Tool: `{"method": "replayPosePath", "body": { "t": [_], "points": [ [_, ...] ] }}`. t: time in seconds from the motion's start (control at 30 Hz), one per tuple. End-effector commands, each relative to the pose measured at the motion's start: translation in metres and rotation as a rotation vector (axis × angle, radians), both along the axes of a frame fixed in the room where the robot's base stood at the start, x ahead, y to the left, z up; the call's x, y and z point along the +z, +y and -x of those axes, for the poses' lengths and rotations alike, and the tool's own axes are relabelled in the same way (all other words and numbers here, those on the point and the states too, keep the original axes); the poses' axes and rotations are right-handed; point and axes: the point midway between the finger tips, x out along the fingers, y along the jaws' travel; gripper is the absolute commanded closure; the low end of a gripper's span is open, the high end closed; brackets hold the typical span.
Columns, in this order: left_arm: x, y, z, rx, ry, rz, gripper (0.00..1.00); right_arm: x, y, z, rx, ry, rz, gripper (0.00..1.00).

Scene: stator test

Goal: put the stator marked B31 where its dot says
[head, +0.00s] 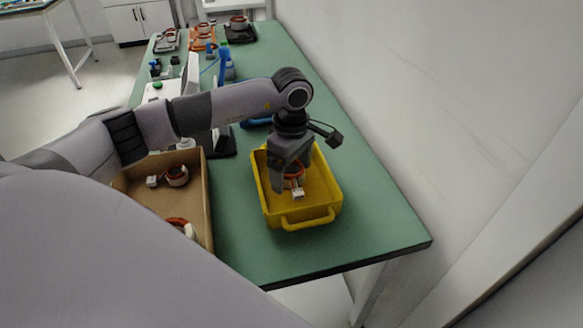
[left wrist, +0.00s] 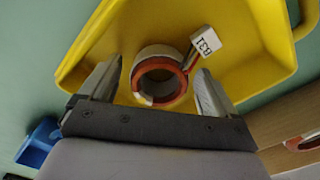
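The stator marked B31 (left wrist: 158,78) is a pale ring with orange-red windings and a white tag (left wrist: 206,41) reading B31. It lies in the yellow tray (head: 308,216), and in the head view the stator (head: 294,181) is partly hidden by my gripper. My left gripper (left wrist: 159,82) points down into the tray, with one finger on each side of the stator. Gaps show between the fingers and the ring, so it looks open. It also shows in the head view (head: 287,180). I cannot make out a dot. My right gripper is not in view.
A cardboard box (head: 208,190) left of the tray holds another stator (head: 177,176) and a partly hidden one. Farther back stand a white device (head: 160,90), blue items and trays with parts (head: 203,40). The green table (head: 370,225) is clear right of the tray, beside a wall.

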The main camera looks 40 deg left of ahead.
Motion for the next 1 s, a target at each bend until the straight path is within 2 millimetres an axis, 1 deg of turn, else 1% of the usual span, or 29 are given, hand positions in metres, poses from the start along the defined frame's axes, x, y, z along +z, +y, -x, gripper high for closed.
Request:
{"method": "replayPosePath", "body": {
  "t": [0.13, 0.23, 0.37, 0.6, 0.7, 0.83, 1.0],
  "points": [
    [0.002, 0.000, 0.000, 0.000, 0.000, 0.000, 0.09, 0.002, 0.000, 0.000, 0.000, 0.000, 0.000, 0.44],
    [0.010, 0.000, -0.001, 0.000, -0.004, 0.000, 0.09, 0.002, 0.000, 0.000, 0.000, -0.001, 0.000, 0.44],
    [0.033, 0.000, -0.001, -0.001, -0.006, 0.000, 0.09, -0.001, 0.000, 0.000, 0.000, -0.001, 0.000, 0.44],
    [0.086, 0.000, -0.001, 0.000, -0.006, 0.000, 0.09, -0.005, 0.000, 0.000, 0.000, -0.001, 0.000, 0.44],
    [0.103, 0.000, -0.001, -0.001, -0.004, 0.000, 0.09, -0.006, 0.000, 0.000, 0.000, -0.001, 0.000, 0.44],
    [0.117, 0.000, 0.000, -0.001, -0.001, 0.000, 0.09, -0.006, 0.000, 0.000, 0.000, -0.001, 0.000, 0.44],
    [0.123, 0.000, 0.000, 0.000, -0.001, 0.000, 0.09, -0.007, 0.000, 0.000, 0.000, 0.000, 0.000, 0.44]
  ]
}}
